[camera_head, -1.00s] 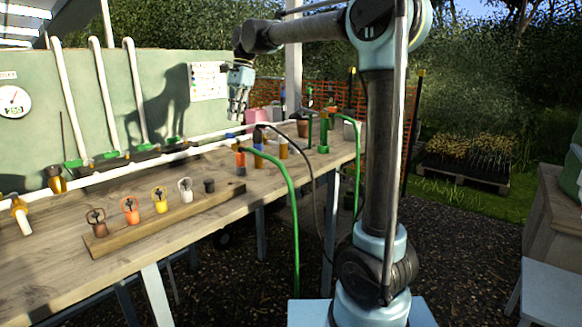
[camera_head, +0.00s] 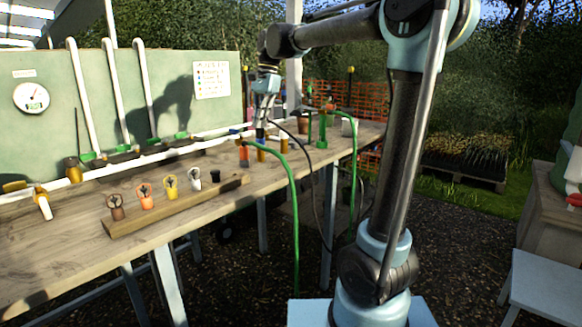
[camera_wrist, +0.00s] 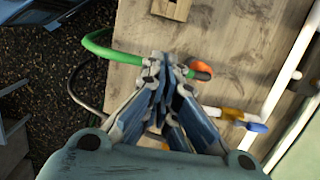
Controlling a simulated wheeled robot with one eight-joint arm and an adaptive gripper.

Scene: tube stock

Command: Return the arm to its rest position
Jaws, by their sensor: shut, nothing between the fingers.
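My arm reaches from my base up and to the left over the bench in the head view. My gripper (camera_head: 262,117) hangs fingers down over the bench's back part, above the coloured pipe fittings. In the wrist view my gripper (camera_wrist: 166,60) has its fingertips together with nothing held. The fingertips appear beside the orange end of a green hose (camera_wrist: 97,42); whether they touch it cannot be told.
The wooden bench (camera_head: 80,240) carries a wooden strip with several coloured ring-topped pieces (camera_head: 171,186). A green hose (camera_head: 293,215) arches off its front edge. White pipes (camera_head: 113,95) stand against the green board. A small table (camera_head: 550,285) stands at the right.

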